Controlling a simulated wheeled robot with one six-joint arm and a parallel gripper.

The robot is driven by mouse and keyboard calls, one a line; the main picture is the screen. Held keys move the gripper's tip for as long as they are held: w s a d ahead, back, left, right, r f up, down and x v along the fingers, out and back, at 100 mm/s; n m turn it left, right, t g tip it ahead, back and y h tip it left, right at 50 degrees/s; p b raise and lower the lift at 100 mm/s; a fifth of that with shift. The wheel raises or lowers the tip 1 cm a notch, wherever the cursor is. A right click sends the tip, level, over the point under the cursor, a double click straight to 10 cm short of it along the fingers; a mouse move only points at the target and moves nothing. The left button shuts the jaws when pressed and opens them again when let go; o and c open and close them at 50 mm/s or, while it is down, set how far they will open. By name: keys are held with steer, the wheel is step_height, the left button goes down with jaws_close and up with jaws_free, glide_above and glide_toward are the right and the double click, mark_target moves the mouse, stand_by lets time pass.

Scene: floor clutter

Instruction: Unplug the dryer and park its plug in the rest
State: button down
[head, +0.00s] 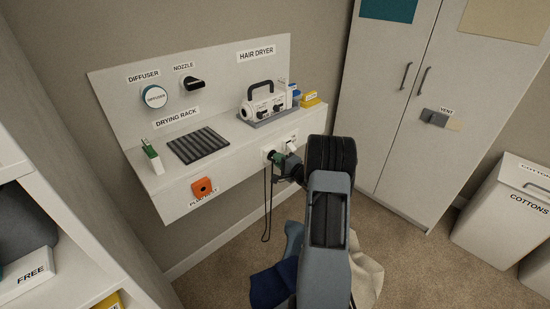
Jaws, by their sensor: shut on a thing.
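The white hair dryer (264,106) with a black handle sits on a grey base on the wall shelf, below the HAIR DRYER label. My gripper (284,165) is at the shelf's front face, shut on the green plug (274,157). The plug is at the white socket plate there; I cannot tell whether it is seated or just clear. A dark cord (267,205) hangs in a loop below it. The orange plug rest (203,187), with a dark hole, is on the front face to the left, its label partly legible.
The shelf (228,143) holds a black drying rack (198,145), a green-and-white bottle-like item (152,155) and small boxes (310,99). A cabinet (388,110) stands right. Cloths (273,284) lie on the floor under my arm. The front face between socket and rest is clear.

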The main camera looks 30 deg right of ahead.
steer(key=shift+s+d+p, duration=0.15)
steer(key=shift+s+p, duration=0.15)
steer(key=shift+s, duration=0.45)
stand_by(0.4)
steer(key=shift+s+d+p, duration=0.2)
steer(key=shift+s+p, duration=0.1)
steer(key=shift+s, duration=0.85)
